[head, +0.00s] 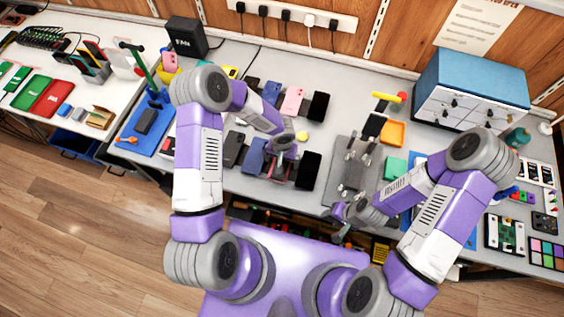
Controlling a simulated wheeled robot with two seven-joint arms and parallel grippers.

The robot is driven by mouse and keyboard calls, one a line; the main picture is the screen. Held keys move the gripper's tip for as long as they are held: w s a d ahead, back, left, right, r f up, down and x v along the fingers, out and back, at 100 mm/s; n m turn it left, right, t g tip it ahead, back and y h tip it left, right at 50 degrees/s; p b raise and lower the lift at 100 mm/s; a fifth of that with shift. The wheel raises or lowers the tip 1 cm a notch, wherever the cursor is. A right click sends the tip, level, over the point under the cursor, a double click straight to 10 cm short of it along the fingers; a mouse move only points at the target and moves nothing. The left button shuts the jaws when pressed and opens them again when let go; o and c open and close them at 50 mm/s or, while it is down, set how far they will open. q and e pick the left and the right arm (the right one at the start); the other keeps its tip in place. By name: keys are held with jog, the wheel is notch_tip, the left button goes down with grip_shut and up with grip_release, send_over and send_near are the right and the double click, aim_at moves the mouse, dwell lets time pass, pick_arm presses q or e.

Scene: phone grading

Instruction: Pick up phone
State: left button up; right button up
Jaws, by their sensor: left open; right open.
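Several phones lie in two rows on the grey workbench (222,180). The far row has a blue phone (271,93), a pink phone (292,101) and a black phone (318,106). The near row has a dark phone (233,149), a blue phone (253,156), a phone mostly hidden under my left gripper, and a black phone (308,171). My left gripper (283,160) is open over the near row, between the blue and black phones; I cannot tell whether it touches one. My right gripper (340,222) is open and empty at the bench's front edge.
A grey fixture (357,171) stands right of the phones. A blue-topped drawer cabinet (472,85) is at the back right. A black speaker (186,37) and a power strip (292,15) are at the back. A blue mat (147,134) lies to the left.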

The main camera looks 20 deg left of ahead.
pick_arm(q)
jog(key=shift+c, duration=0.5)
jog(key=c, duration=1)
jog(key=shift+r, duration=0.1)
jog(key=shift+c, duration=0.2)
